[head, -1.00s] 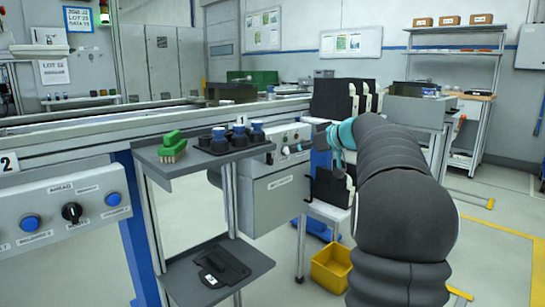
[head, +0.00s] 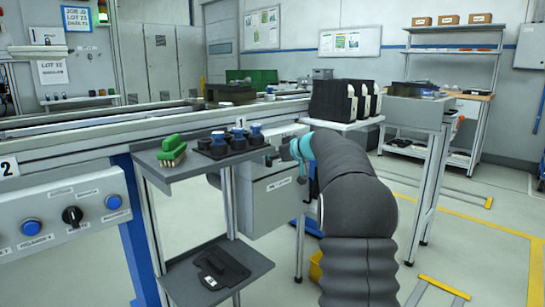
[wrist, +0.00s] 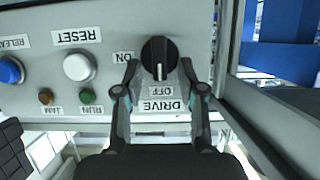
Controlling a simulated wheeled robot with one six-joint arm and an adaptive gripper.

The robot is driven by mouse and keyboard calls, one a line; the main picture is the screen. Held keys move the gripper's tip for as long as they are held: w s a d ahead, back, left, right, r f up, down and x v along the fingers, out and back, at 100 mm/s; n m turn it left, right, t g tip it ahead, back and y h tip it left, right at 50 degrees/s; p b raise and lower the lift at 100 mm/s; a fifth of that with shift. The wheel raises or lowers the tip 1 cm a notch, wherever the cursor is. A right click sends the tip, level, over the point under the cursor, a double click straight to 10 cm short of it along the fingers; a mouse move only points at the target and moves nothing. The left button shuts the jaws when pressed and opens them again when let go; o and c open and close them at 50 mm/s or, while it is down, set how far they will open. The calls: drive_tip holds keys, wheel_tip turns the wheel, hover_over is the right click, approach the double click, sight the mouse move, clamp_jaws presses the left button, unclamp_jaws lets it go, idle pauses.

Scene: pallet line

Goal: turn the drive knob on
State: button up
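The drive knob (wrist: 159,55) is black and round, with a white pointer line toward the OFF label (wrist: 163,91). The ON label (wrist: 124,57) is to its left in the wrist view. My gripper (wrist: 160,92) is open. Its fingers stand apart on either side of the DRIVE label, with the tips near the knob's lower edge and nothing between them. I cannot tell whether they touch the panel. In the head view my gripper (head: 284,153) is at the grey control box (head: 270,198), and it and the arm hide the knob there.
A white RESET button (wrist: 79,66), a blue button (wrist: 9,70) and two small lamps share the panel. A shelf stand (head: 190,166) with a green brush (head: 172,149) and a dark holder stands just left of the box. A white-topped table is behind my arm.

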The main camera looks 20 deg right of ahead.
clamp_jaws()
idle(0.4)
drive_tip(key=m+y+p, duration=0.1)
drive_tip(key=m+y, duration=0.1)
drive_tip(key=m, duration=0.2)
drive_tip(key=d+f+m+y+p, duration=0.1)
drive_tip(key=m+y, duration=0.2)
drive_tip(key=m, duration=0.2)
drive_tip(key=f+m+y+p, duration=0.1)
drive_tip(key=m+y, duration=0.1)
drive_tip(key=m, duration=0.2)
drive_tip(key=shift+w+d+f+y, duration=0.1)
drive_tip(key=shift+w+d+y, duration=0.2)
drive_tip(key=shift+w, duration=0.1)
drive_tip(key=shift+m, duration=0.3)
idle(0.4)
